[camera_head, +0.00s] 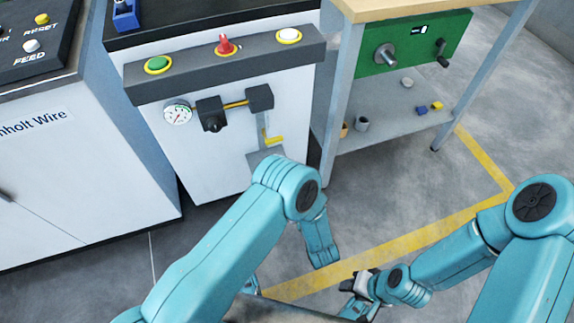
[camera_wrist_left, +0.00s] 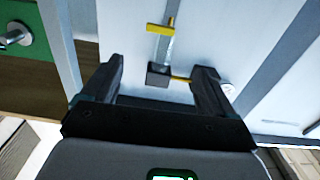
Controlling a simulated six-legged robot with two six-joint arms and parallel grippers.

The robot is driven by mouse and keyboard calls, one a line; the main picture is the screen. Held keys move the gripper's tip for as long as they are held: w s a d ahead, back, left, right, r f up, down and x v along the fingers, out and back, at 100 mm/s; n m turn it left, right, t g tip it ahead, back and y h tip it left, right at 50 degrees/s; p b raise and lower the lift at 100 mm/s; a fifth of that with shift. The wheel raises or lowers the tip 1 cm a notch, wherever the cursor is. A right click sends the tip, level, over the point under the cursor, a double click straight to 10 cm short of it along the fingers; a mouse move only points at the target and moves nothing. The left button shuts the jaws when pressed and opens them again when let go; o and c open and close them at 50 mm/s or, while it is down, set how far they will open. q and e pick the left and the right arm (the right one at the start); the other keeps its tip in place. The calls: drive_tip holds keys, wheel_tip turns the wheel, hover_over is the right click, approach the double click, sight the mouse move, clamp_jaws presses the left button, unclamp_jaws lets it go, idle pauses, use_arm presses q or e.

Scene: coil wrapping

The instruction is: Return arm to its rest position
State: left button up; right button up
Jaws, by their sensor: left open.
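My left arm (camera_head: 235,225) comes in from the lower left of the head view, bent at a teal joint, with a link hanging down in front of the white machine. Its gripper is not clearly seen there. In the left wrist view my left gripper (camera_wrist_left: 160,68) has its two dark fingers spread apart, with nothing held between them. Behind the fingers are a grey block and a yellow-ended lever (camera_wrist_left: 168,25) on a pale panel. My right arm (camera_head: 450,262) reaches in from the right. Its gripper (camera_head: 358,284) is low near the bottom centre, small and partly hidden.
The white machine (camera_head: 230,150) carries a green button (camera_head: 158,65), a red knob (camera_head: 226,45), a gauge (camera_head: 177,114) and a yellow-handled lever (camera_head: 272,139). A wooden-topped table with a green panel (camera_head: 412,45) stands right. Yellow-lined floor (camera_head: 420,236) lies open beyond my arms.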

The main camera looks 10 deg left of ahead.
use_arm(q)
drive_tip(key=shift+s+d, duration=0.2)
drive_tip(key=shift+s, duration=0.15)
idle(0.3)
drive_tip(key=w+a+r+n+g+y, duration=0.2)
drive_tip(key=a+g, duration=0.1)
drive_tip(key=a, duration=1)
wheel_tip(320, 180, down, 4)
drive_tip(key=s+a+m+g+h, duration=0.1)
drive_tip(key=s+a+h, duration=0.15)
drive_tip(key=h, duration=0.25)
drive_tip(key=s+d+f+m+g+h, duration=0.3)
drive_tip(key=s+d+g+h, duration=0.25)
drive_tip(key=s, duration=0.45)
drive_tip(key=s+d+f+m+g+h, duration=0.25)
drive_tip(key=s+d+g+h, duration=0.2)
drive_tip(key=s+d, duration=0.4)
wheel_tip(320, 180, up, 25)
drive_tip(key=s+a+h+p, duration=0.1)
drive_tip(key=s+p, duration=0.2)
drive_tip(key=p, duration=2.1)
drive_tip(key=shift+f+g+p, duration=0.15)
drive_tip(key=shift+g+p, duration=0.15)
drive_tip(key=shift+p, duration=0.05)
drive_tip(key=shift+w+f+m, duration=0.1)
drive_tip(key=shift+m, duration=0.15)
